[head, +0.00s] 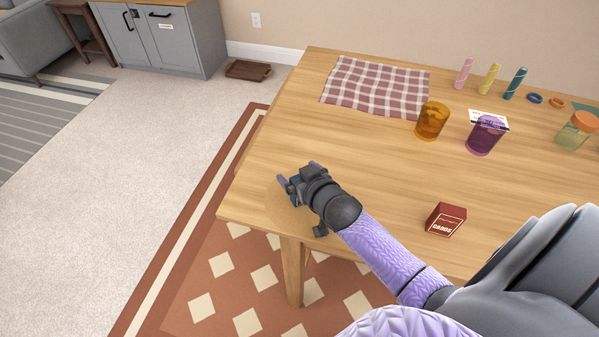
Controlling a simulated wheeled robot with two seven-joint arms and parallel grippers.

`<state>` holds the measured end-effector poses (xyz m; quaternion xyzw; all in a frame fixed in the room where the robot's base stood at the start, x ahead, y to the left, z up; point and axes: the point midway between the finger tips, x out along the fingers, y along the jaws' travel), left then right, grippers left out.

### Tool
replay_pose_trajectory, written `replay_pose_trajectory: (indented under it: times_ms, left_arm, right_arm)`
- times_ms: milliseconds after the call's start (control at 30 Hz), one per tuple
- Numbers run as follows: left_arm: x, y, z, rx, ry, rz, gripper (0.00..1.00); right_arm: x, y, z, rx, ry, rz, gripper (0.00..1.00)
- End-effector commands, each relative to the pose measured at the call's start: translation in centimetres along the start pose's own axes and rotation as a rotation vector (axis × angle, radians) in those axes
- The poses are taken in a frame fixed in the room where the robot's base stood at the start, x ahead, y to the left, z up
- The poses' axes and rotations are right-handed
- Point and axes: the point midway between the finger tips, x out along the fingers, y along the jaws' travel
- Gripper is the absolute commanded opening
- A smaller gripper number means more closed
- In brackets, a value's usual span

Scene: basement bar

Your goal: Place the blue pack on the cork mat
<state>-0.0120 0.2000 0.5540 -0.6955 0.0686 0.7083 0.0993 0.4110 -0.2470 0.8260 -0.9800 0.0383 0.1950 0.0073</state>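My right gripper (298,176) is low over the table's near left corner, its two purple-tipped fingers spread apart. A small patch of blue, likely the blue pack (294,188), shows at the fingers. Most of it is hidden by the gripper, and I cannot tell whether the fingers press on it. A round tan patch that looks like the cork mat (278,212) lies on the table below the gripper, partly covered by it. I cannot tell whether the blue thing touches the mat. My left gripper is not in view.
The wooden table (340,148) holds a red card box (446,219), an amber cup (432,121), a purple cup (484,135) with a card, a checked cloth (376,87), a jar (577,130) and several coloured sticks at the back. The middle is clear.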

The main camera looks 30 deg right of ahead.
Motion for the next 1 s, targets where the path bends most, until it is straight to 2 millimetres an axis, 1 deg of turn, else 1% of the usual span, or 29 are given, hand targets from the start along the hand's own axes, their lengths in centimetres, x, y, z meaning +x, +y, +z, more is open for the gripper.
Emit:
replay_pose_trajectory:
  times_ms: [167,233,367,533,600,700,833,1000]
  left_arm:
    - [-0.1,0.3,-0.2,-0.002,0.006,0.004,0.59]
    - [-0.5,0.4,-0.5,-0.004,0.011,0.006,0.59]
    - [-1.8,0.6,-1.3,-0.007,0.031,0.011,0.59]
    - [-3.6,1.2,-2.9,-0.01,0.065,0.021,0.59]
    - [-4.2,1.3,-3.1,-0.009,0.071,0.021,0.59]
    - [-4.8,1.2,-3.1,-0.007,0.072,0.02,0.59]
    - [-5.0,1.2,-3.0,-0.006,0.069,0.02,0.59]
    - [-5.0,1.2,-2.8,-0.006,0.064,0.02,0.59]
  right_arm:
    - [-0.1,0.0,-0.2,-0.001,0.001,0.0,1.0]
    - [-0.5,0.0,-0.4,0.0,0.0,-0.001,1.0]
    - [-3.0,0.0,-0.6,0.001,-0.001,-0.001,1.0]
    - [-7.1,0.0,-0.7,0.001,-0.002,0.0,1.0]
    - [-8.7,0.0,-0.6,0.001,-0.002,-0.001,1.0]
    - [-10.6,0.0,-0.5,0.001,-0.002,0.0,1.0]
    - [-11.9,0.0,-0.4,0.0,0.0,0.0,1.0]
    - [-12.2,0.0,-0.3,-0.001,0.0,0.0,1.0]
